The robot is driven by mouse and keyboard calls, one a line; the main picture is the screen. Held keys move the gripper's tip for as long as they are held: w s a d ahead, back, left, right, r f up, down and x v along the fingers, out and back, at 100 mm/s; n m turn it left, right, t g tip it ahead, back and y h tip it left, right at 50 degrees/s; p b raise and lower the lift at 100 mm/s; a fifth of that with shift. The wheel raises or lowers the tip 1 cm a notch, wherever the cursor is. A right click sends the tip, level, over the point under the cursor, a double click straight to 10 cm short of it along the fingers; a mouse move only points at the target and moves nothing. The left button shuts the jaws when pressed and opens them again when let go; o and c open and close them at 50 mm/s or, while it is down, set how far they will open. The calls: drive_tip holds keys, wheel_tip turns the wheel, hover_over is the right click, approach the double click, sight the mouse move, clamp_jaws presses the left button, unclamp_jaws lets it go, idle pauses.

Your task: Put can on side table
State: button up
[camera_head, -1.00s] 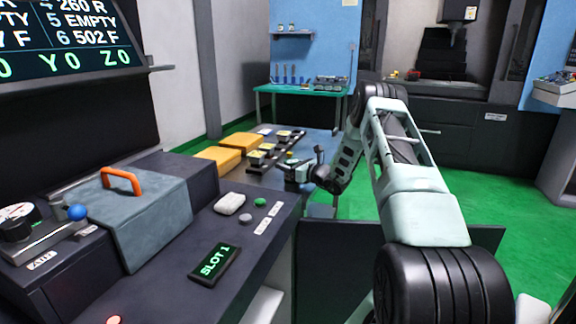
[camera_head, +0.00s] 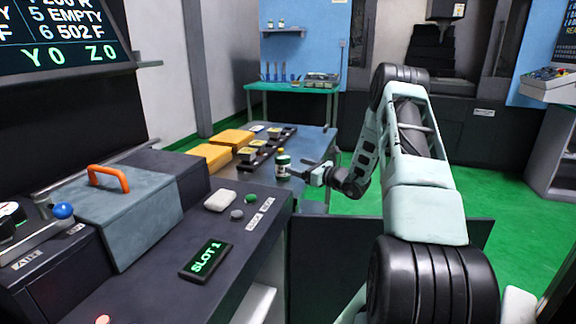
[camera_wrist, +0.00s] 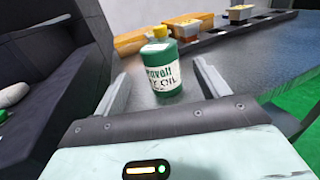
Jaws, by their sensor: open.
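The can (camera_head: 283,165) is a green bottle-shaped container with a yellow cap and a white label. It stands upright on the grey-blue table (camera_head: 310,148) beyond the dark console. In the wrist view the can (camera_wrist: 162,82) stands ahead, centred between my two fingers. My gripper (camera_head: 302,172) is open, just to the right of the can in the head view. The fingers (camera_wrist: 161,68) show a gap on both sides of the can in the wrist view.
Yellow boxes (camera_head: 235,138) and a dark rack (camera_head: 262,150) with small parts lie behind the can. The dark console (camera_head: 150,260) with a grey orange-handled box (camera_head: 125,210) is at the left. A green table (camera_head: 300,87) stands at the back. Green floor is clear at right.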

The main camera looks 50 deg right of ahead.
drive_tip(key=s, duration=0.2)
drive_tip(key=shift+s+d, duration=0.1)
drive_tip(key=shift+s, duration=0.2)
idle(0.4)
